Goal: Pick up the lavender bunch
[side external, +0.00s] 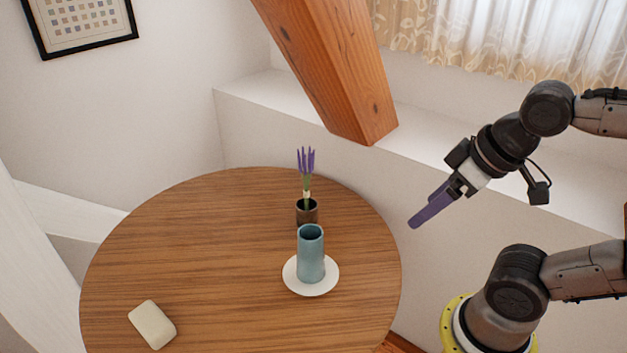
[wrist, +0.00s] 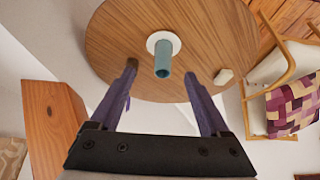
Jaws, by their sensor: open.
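The lavender bunch (side external: 306,170), with purple heads and green stems tied by a pale band, stands upright in a small dark brown cup (side external: 307,212) on the round wooden table (side external: 200,240). My gripper (side external: 413,223), with purple fingers, is in the air to the right of the table, apart from the bunch. In the wrist view my gripper (wrist: 161,76) has its two fingers spread with nothing held between them. The brown cup (wrist: 133,63) shows there at the left fingertip; the lavender is hard to tell from that purple finger.
A blue-green vase (side external: 311,255) stands on a white saucer (side external: 290,280) just in front of the cup. A cream block (side external: 152,325) lies at the front left of the table. A thick timber brace (side external: 335,70) slants down behind the table.

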